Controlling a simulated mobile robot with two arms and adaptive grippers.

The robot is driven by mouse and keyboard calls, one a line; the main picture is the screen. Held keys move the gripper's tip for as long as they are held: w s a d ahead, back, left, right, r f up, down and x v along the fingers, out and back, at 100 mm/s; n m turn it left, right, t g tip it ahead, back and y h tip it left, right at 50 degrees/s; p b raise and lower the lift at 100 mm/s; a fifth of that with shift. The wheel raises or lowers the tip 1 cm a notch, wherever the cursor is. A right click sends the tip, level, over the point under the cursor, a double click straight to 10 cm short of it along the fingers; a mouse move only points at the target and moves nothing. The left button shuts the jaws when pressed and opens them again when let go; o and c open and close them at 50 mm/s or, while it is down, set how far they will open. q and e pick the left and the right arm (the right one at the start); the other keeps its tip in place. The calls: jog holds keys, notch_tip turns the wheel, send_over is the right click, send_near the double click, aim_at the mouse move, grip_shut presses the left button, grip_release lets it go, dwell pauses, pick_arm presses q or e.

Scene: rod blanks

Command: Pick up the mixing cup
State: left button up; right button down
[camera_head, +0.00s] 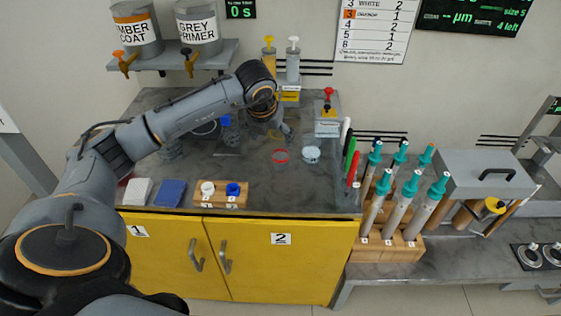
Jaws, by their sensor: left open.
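A small, pale, round cup (312,154) stands on the grey worktop (255,180), and it looks like the mixing cup. My left arm reaches in from the left over the worktop. Its gripper (286,133) points down and is open, behind and to the left of the pale cup. I see nothing held in it, and it looks apart from the cup. Its fingers are small and partly hidden by my wrist. My right gripper is not in view.
A wooden holder (222,199) with a white and a blue cap stands at the front edge. Upright coloured markers (351,160) and a rack of teal-topped tools (402,210) are to the right. Yellow cabinet doors (290,270) are below.

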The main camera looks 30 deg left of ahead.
pick_arm(q)
send_near(280, 156)
jog(key=shift+s+d+f+p, duration=0.1)
jog(key=shift+s+f+p, duration=0.3)
jog(key=shift+f, duration=0.35)
jog(key=shift+d+p+x, duration=0.2)
jog(key=shift+p+x, duration=0.15)
jog(key=shift+x, duration=1)
jog(key=shift+d+p+x, duration=0.2)
jog(key=shift+p+x, duration=0.15)
jog(key=shift+x, duration=0.95)
jog(key=c, duration=0.9)
